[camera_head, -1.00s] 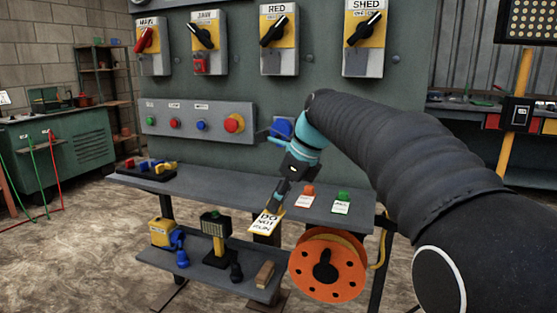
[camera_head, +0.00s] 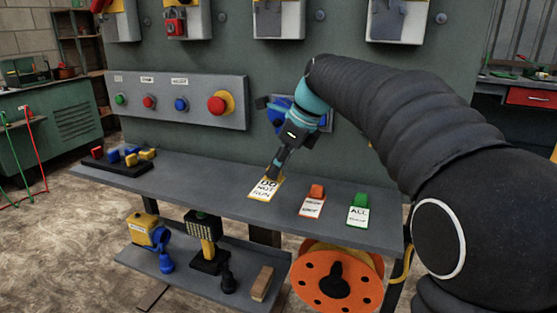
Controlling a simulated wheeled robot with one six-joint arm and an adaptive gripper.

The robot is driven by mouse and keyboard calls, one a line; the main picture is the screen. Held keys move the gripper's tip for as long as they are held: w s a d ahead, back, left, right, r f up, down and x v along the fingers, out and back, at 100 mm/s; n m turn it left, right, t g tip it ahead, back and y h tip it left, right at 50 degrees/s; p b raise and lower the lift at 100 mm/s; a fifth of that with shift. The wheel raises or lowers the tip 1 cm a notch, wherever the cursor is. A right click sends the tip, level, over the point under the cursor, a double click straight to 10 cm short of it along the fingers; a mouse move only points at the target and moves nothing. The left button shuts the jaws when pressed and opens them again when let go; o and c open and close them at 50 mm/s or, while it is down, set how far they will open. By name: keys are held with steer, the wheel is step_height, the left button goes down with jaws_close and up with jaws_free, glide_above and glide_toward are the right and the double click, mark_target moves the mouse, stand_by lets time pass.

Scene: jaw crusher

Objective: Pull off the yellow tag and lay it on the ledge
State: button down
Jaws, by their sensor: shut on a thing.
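The yellow tag (camera_head: 265,189) is a white card with a yellow border and dark "DO NOT RUN" lettering. It is at the grey ledge (camera_head: 210,188), left of the orange and green tags. My gripper (camera_head: 275,171) points down and is shut on the tag's upper end. The tag appears at or just above the ledge surface; I cannot tell whether it touches. The fingertips are small and partly merge with the tag's top.
An orange tag (camera_head: 312,204) and a green tag (camera_head: 358,213) lie on the ledge to the right. A dark tray with coloured padlocks (camera_head: 132,157) is at the left. A button panel (camera_head: 180,101) is on the wall behind. Bare ledge lies left of the yellow tag.

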steer(key=shift+f, duration=0.75)
step_height(320, 180, down, 5)
steer(key=b, duration=0.5)
steer(key=shift+f, duration=0.2)
steer(key=shift+s+f, duration=0.1)
steer(key=shift+f, duration=0.25)
steer(key=c, duration=0.9)
jaws_free()
steer(key=shift+o, duration=0.2)
